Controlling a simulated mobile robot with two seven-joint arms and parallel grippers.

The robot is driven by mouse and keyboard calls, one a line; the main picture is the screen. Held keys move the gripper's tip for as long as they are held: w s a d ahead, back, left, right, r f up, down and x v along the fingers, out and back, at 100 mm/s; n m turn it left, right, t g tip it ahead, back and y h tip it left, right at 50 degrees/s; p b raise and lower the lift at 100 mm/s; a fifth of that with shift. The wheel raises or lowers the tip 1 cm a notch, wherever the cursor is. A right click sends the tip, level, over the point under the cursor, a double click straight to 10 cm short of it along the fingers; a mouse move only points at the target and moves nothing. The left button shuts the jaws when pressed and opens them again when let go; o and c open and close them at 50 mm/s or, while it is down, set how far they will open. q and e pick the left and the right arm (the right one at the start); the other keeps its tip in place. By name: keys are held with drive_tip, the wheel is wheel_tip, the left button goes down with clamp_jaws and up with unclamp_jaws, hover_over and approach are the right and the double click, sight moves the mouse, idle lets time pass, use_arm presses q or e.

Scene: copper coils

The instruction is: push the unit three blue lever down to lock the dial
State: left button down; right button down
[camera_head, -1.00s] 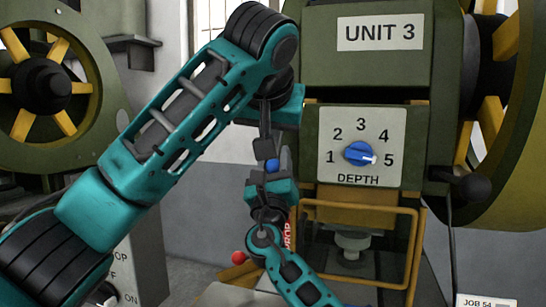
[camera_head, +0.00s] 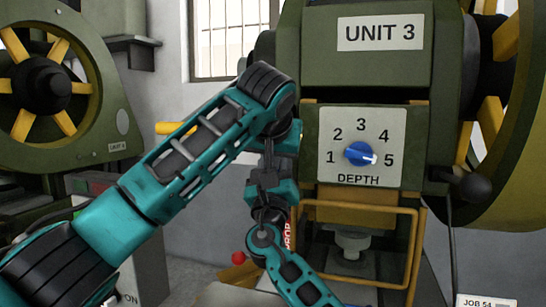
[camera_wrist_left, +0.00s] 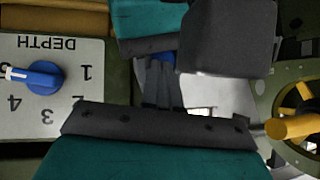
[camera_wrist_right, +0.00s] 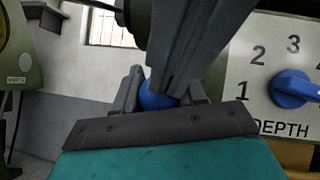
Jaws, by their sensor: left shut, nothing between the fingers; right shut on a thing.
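The blue lever's knob (camera_wrist_right: 158,97) shows in the right wrist view, between the fingers of my right gripper (camera_wrist_right: 160,95), which is shut on it. A sliver of the blue knob (camera_wrist_left: 169,57) shows in the left wrist view; in the head view it is hidden. My left gripper (camera_head: 267,165) is shut and empty, pointing down just above my right gripper (camera_head: 270,192). Its fingers (camera_wrist_right: 190,60) overlap the knob in the right wrist view; I cannot tell if they touch. The blue depth dial (camera_head: 360,154) on unit 3 has its white pointer towards 5.
The UNIT 3 sign (camera_head: 380,33) is above the dial panel. A yellow guard frame (camera_head: 410,245) is below it. A black ball handle (camera_head: 474,186) sticks out at the right. Another machine with a yellow-spoked wheel (camera_head: 40,85) stands at the left.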

drive_tip(key=shift+s+a+r, duration=0.1)
drive_tip(key=shift+a, duration=0.1)
drive_tip(key=c, duration=1.1)
unclamp_jaws()
drive_tip(key=o, duration=0.4)
drive_tip(key=shift+d, duration=0.15)
